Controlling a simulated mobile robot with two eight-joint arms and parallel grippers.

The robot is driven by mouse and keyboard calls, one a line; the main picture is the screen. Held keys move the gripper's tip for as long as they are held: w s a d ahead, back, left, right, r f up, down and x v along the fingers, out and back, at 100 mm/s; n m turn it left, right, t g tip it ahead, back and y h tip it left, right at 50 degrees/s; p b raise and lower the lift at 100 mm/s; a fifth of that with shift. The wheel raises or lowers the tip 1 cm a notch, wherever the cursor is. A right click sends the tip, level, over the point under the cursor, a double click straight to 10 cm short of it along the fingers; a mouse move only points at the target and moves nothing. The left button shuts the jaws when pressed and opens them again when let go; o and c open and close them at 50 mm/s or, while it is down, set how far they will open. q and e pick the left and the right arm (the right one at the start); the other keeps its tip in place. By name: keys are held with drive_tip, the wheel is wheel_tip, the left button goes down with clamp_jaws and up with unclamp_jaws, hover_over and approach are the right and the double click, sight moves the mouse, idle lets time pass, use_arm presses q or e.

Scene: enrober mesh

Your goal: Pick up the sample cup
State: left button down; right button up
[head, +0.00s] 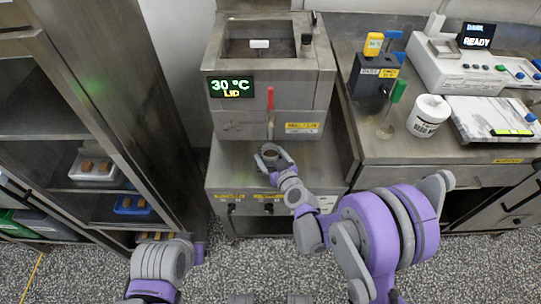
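A small round cup with a brown inside, seemingly the sample cup (269,153), is on or just above the steel ledge below the red-handled tap. My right gripper (270,158) is at this cup, with its fingers around or beside it. The view is too small to tell whether the fingers press on the cup or stand apart from it. The gripper hides part of the cup and the ledge under it. Of my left arm, only grey and purple links show at the lower left; its gripper cannot be made out.
The steel machine (300,90) has a display reading "30 °C LID" and a red tap handle (270,100) close above my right gripper. The right bench holds a white tub (428,116), a green-handled tool (398,92) and a device reading "READY" (470,72). An open shelf rack (45,110) stands left.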

drive_tip(key=c, duration=1.2)
drive_tip(key=shift+o, duration=0.2)
